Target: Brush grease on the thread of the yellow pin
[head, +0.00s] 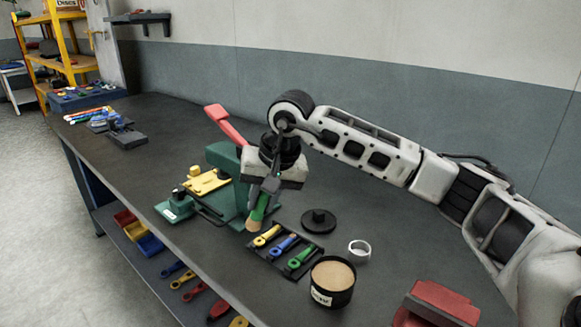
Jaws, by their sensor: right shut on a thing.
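My right gripper (264,197) is shut on a brush (258,210) with a green handle and tan bristles. The bristles point down, just behind and left of the yellow pin; I cannot tell whether they touch it. The yellow pin (266,236) lies at the left end of a black tray (270,262), beside a blue pin (284,245) and a green pin (301,257). Its thread is too small to make out. An open round black tin (332,294) with a tan fill, likely the grease, stands right of the tray. My left gripper is out of view.
A black round lid (319,221) and a pale ring (360,250) lie near the tin. A green fixture (225,160) with a red lever and yellow plate stands behind the tray. A red object (440,303) is at lower right. The back right bench is clear.

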